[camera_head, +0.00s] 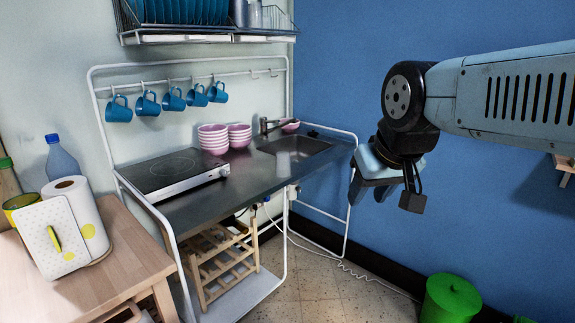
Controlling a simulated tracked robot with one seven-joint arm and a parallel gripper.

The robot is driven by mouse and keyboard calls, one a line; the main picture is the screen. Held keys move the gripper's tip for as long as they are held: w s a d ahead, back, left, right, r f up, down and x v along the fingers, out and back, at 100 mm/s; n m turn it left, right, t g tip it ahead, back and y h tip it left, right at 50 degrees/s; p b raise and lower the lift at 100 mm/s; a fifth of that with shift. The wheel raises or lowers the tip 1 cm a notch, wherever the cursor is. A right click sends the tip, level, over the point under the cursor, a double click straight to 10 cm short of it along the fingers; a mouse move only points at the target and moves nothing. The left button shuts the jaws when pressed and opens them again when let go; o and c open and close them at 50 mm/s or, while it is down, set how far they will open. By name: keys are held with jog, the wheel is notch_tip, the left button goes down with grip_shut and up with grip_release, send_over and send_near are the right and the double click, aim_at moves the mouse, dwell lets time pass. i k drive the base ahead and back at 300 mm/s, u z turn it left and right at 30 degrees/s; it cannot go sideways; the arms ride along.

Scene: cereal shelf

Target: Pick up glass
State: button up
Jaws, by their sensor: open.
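What looks like clear glassware (254,15) stands at the right end of the wire wall rack at the top, cut off by the picture edge. It is small and I cannot make out its exact shape. My gripper (372,188) hangs at the right, pointing down in front of the blue wall, right of the sink. It is open and nothing shows in it. It is apart from the rack and the counter, and its fingers are partly hidden by its own body.
The wire rack (205,38) also holds blue plates (182,11). Blue mugs (148,103) hang below it. Stacked pink bowls (213,139) stand between the hob (172,172) and the sink (297,147). A wooden table (125,245) is left; a green bin (450,300) stands on the floor.

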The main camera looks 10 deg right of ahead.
aim_at(283, 170)
jog(key=u, duration=0.15)
jog(key=i, duration=0.95)
jog(key=z, duration=0.1)
